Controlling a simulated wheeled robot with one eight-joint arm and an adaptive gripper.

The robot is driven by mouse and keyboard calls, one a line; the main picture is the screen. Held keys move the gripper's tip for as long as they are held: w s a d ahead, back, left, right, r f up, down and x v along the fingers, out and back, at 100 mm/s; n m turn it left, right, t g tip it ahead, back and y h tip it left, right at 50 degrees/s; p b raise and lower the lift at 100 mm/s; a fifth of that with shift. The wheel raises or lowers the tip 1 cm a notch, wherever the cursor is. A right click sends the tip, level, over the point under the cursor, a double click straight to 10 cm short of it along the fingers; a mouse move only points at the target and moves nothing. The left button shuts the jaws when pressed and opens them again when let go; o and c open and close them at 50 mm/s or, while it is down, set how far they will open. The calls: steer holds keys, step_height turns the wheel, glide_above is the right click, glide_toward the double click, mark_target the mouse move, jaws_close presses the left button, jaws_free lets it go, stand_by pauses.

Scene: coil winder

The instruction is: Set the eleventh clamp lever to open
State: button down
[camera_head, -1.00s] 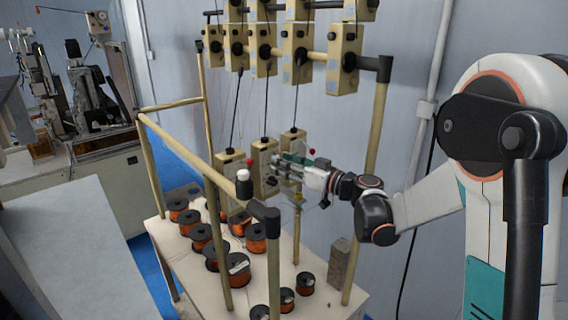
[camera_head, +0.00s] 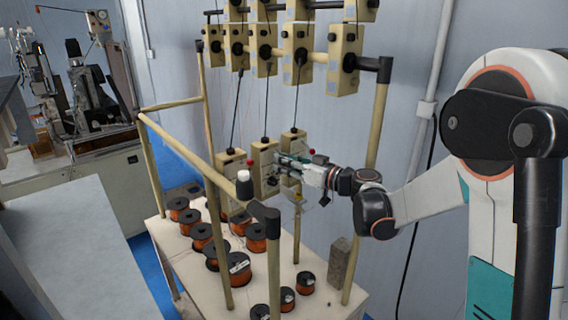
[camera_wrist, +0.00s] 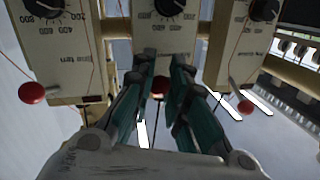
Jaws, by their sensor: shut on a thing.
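Cream boxes with dials hang in a lower row, each with a red-ball clamp lever. In the wrist view the middle box (camera_wrist: 163,28) is straight ahead, and its lever's red ball (camera_wrist: 160,88) lies between the teal fingers of my gripper (camera_wrist: 161,70). My gripper is shut on this lever. Part of the ball is hidden by the fingers. The left lever's ball (camera_wrist: 31,93) and the right lever's ball (camera_wrist: 237,82) are clear of the fingers. In the head view my gripper (camera_head: 279,162) is at the lower boxes (camera_head: 265,165) and hides the held lever.
Copper wire spools (camera_head: 238,268) stand on the table (camera_head: 185,258) below. A tan pipe frame (camera_head: 200,165) surrounds the boxes, with a front rail close to the arm. An upper row of boxes (camera_head: 297,45) hangs above. Thin wires run between the boxes.

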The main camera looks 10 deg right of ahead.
step_height(320, 180, up, 3)
steer(key=g+h+p, duration=0.1)
steer(key=p, duration=0.1)
steer(key=g+h+p, duration=0.2)
steer(key=shift+s+d+f+m+g, duration=0.1)
steer(key=shift+s+f+m+g, duration=0.1)
steer(key=shift+m+g, duration=0.15)
steer(key=shift+w+r+m+g+h+p, duration=0.15)
steer(key=shift+r+g+h+p, duration=0.25)
steer(key=shift+g+h+p, duration=0.4)
steer(key=shift+w+r+m+g+h+p, duration=0.1)
steer(key=shift+r+m+g+h+p, duration=0.1)
steer(key=shift+r+g+h+p, duration=0.55)
steer(key=shift+f+g+b, duration=0.3)
steer(key=shift+f+b, duration=0.05)
steer(key=c, duration=1.5)
jaws_free()
steer(key=shift+c, duration=0.2)
steer(key=v, duration=1.2)
